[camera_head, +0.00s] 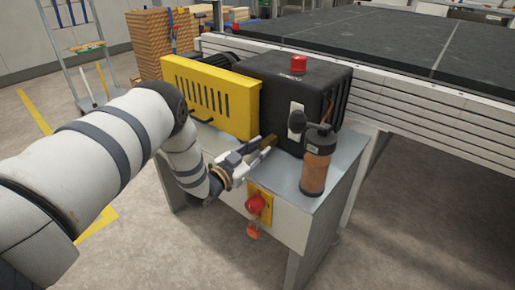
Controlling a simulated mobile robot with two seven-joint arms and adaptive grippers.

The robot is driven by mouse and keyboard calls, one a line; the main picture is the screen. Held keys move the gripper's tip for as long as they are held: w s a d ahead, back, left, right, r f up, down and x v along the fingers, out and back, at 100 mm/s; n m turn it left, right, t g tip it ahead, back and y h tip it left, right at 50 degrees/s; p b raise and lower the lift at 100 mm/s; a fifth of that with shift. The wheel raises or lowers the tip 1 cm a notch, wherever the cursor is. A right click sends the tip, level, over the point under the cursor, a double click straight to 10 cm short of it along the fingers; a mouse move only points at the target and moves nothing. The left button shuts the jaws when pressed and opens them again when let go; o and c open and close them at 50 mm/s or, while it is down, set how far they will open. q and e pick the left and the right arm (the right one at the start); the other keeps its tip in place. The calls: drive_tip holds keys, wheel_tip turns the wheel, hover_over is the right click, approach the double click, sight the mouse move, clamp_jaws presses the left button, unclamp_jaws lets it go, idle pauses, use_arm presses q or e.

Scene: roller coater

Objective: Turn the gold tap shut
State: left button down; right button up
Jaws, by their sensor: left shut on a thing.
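The gold tap (269,140) sits low on the front of the black machine housing (285,100), just right of the yellow guard. My left gripper (262,146) reaches it from the left. Its fingers are closed on the tap and hide part of it. How far the tap is turned cannot be told. My right gripper is not in view.
The yellow slotted guard (212,95) stands behind my left arm. An orange-brown bottle (316,165) stands right of the tap on the grey bench (290,195). A red knob (256,204) juts from the bench front. A dark conveyor table (410,45) fills the back right.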

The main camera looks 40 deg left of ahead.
use_arm(q)
drive_tip(key=m, duration=0.4)
drive_tip(key=shift+m+p, duration=0.35)
drive_tip(key=shift+m, duration=0.05)
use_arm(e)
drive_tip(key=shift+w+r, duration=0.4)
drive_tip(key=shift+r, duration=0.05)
use_arm(q)
drive_tip(key=shift+m, duration=0.3)
drive_tip(key=c, duration=1.4)
unclamp_jaws()
drive_tip(key=shift+o, duration=0.2)
drive_tip(key=s, duration=1.2)
drive_tip(key=shift+a, duration=0.45)
